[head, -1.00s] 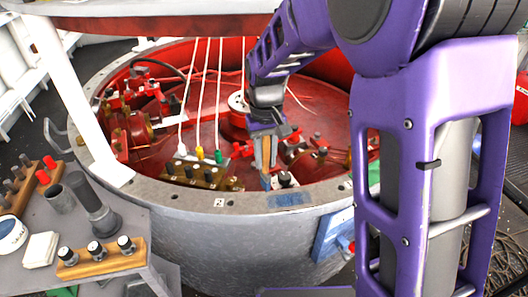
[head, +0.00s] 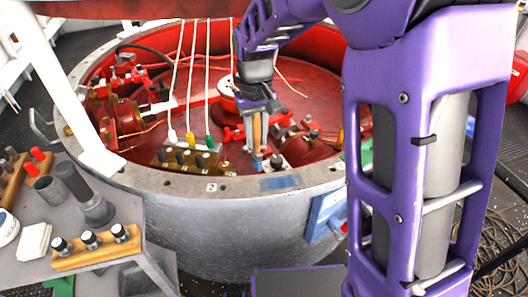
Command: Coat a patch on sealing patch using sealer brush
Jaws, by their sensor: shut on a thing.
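The sealing patch (head: 281,182) appears to be the blue, worn-looking rectangle on the grey rim of the round drum, at its near side. My gripper (head: 257,106) is above the drum's red interior, behind the patch in the picture and a little left of it. It is shut on the sealer brush (head: 257,130), which has a wooden handle and hangs nearly upright. The brush's bluish lower end is near the inner edge of the rim, apart from the patch in the picture. The fingertips are small and partly hidden by the arm.
The drum (head: 215,232) has red valves, white cords and a connector block (head: 185,163) inside. At left, a grey bench (head: 130,250) carries a wooden knob rack (head: 97,247), a dark cylinder tool and a white pad (head: 35,241). A blue box (head: 325,216) sits on the drum's side.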

